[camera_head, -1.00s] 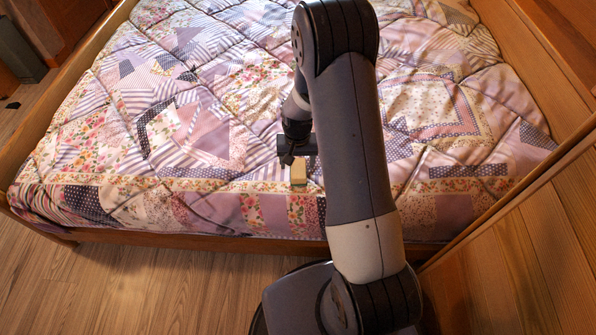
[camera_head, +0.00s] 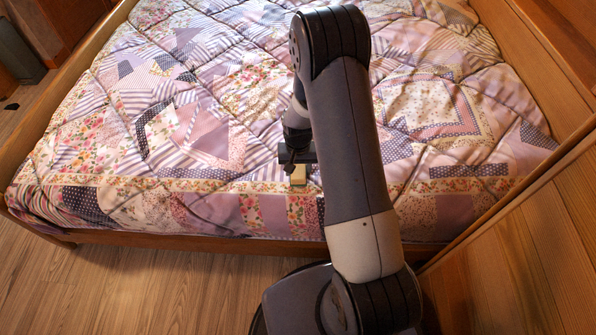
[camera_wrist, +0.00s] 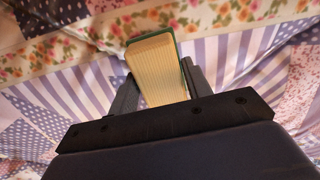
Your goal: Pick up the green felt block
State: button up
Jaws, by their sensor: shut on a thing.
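The green felt block (camera_wrist: 158,66) shows in the wrist view as a cream, finely ribbed face with thin green edges along its top and right side. It also shows in the head view as a small pale block (camera_head: 298,177) near the front edge of the bed. My gripper (camera_wrist: 160,84) has a dark finger on each side of the block and is shut on it. In the head view my gripper (camera_head: 297,160) is low over the bed, just behind the block. I cannot tell whether the block still touches the quilt.
The bed (camera_head: 200,110) has a patchwork quilt with soft folds and a wooden frame. A wooden panel (camera_head: 535,240) stands at the right. Bare wood floor (camera_head: 130,285) lies in front of the bed at the left.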

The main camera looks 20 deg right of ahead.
aim_at(298, 168)
jog(key=shift+r+p, duration=0.9)
jog(key=shift+r, duration=4.1)
